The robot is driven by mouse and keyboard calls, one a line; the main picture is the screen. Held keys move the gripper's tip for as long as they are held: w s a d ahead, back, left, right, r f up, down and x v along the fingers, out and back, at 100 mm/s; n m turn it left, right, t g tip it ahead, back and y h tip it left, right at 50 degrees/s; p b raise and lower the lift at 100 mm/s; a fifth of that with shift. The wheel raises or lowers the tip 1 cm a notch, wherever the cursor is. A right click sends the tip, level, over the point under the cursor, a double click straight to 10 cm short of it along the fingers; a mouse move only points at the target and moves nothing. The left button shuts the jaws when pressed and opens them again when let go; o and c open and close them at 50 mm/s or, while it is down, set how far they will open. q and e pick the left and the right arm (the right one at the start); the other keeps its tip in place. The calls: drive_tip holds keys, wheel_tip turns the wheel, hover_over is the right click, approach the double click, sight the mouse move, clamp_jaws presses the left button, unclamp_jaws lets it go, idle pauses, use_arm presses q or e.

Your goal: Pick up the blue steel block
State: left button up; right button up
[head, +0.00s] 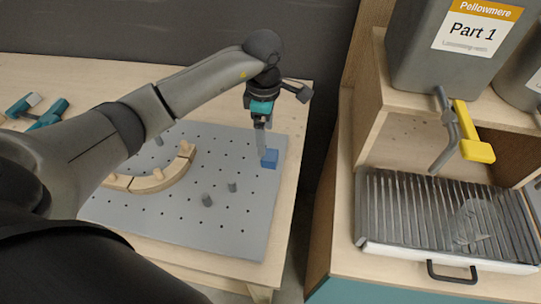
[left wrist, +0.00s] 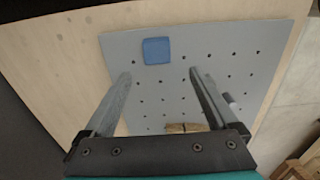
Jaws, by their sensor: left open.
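The blue steel block (head: 269,158) sits on the grey perforated plate (head: 225,225), near its right edge in the head view. In the left wrist view the block (left wrist: 156,50) lies beyond my fingertips, near the top of the plate. My left gripper (head: 262,150) points down just left of the block in the head view. In the left wrist view the left gripper (left wrist: 160,78) has its two fingers wide apart with nothing between them. My right gripper is not in view.
A curved wooden form (head: 155,182) and grey pegs (head: 207,200) stand on the plate. Teal clamps (head: 45,115) lie at the left. At right are a ribbed tray (head: 450,255) and a dispenser with a yellow lever (head: 477,150). A gap separates the two tables.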

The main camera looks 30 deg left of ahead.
sight(270, 154)
use_arm(q)
wheel_tip(270, 154, down, 3)
drive_tip(key=shift+r, duration=0.1)
drive_tip(key=shift+f, duration=0.5)
drive_tip(key=shift+w+d+f, duration=0.1)
drive_tip(key=shift+d+f, duration=0.05)
drive_tip(key=shift+f, duration=0.2)
drive_tip(key=f, duration=0.3)
drive_tip(key=shift+w+d+f, duration=0.15)
drive_tip(key=shift+w+d, duration=0.05)
drive_tip(key=shift+d, duration=0.1)
drive_tip(key=shift+f, duration=0.5)
clamp_jaws()
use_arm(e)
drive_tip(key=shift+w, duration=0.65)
use_arm(q)
drive_tip(key=shift+w, duration=0.1)
